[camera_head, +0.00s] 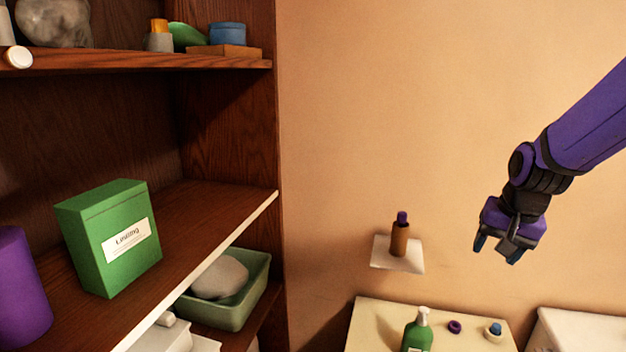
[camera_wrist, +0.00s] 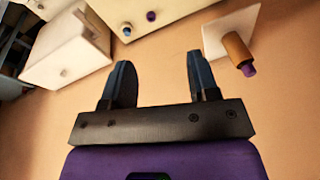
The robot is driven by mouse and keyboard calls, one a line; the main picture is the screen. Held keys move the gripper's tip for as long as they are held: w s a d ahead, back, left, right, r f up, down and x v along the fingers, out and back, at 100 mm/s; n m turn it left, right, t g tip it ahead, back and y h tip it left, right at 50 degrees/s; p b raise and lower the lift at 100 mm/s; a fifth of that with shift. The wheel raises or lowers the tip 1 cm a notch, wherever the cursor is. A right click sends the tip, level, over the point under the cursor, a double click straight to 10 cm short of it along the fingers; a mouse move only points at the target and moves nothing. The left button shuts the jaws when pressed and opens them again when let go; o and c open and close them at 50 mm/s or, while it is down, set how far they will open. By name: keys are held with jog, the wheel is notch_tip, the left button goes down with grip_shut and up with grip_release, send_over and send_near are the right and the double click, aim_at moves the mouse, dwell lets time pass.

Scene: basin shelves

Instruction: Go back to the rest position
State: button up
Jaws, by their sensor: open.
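My gripper (camera_head: 497,250) hangs at the right of the head view, in front of the bare wall and above the basin counter. Its two dark fingers point downward. In the wrist view my gripper (camera_wrist: 162,85) shows its fingers spread apart with nothing between them. It touches no object.
A wooden shelf unit (camera_head: 230,140) fills the left, holding a green box (camera_head: 115,240), a purple cylinder (camera_head: 18,290) and a green bin (camera_head: 240,310). A small wall shelf (camera_head: 385,262) bears a brown bottle (camera_head: 400,238). Below, a cabinet (camera_head: 375,318) bears a green pump bottle (camera_head: 417,335).

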jog(key=s+a+r+n+t, duration=0.1)
jog(key=s+a+r+n, duration=0.1)
jog(key=s+r, duration=0.4)
jog(key=s+a+r+n+t, duration=0.1)
jog(key=s+r, duration=0.5)
jog(key=s, duration=0.8)
jog(key=a+n, duration=0.1)
jog(key=n, duration=0.1)
jog(key=shift+s+a+r+n, duration=0.15)
jog(key=shift+r+n, duration=0.15)
jog(key=shift+r, duration=0.05)
